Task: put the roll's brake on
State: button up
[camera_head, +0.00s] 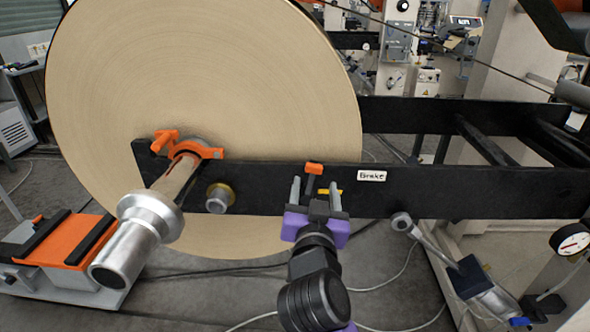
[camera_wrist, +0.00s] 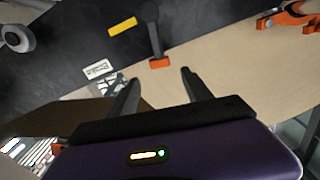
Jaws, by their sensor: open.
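The large kraft roll (camera_head: 230,90) stands on a black frame. Its brake lever, black with an orange tip (camera_head: 314,168), stands upright on the black side beam (camera_head: 440,190), left of the white "Brake" label (camera_head: 372,175). A yellow mark (camera_head: 325,191) lies just right of the lever; it also shows in the wrist view (camera_wrist: 122,26). My gripper (camera_head: 315,190) is open and empty, in front of the lever. In the wrist view, the orange tip (camera_wrist: 159,62) lies just beyond the gap between my fingertips (camera_wrist: 160,76). Contact cannot be seen. My fingers partly hide the lever's base in the head view.
A metal shaft end (camera_head: 135,240) and an orange clamp (camera_head: 190,150) stick out at the roll's core. A brass-ringed knob (camera_head: 219,198) sits on the beam to the left. A cylinder with a rod (camera_head: 485,285) and a gauge (camera_head: 572,240) are at the lower right.

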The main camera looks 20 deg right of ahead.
aim_at(314, 169)
jog(key=shift+p+x, duration=0.45)
jog(key=shift+x, duration=3.4)
jog(key=shift+f, duration=0.1)
jog(key=shift+c, duration=0.5)
grip_shut()
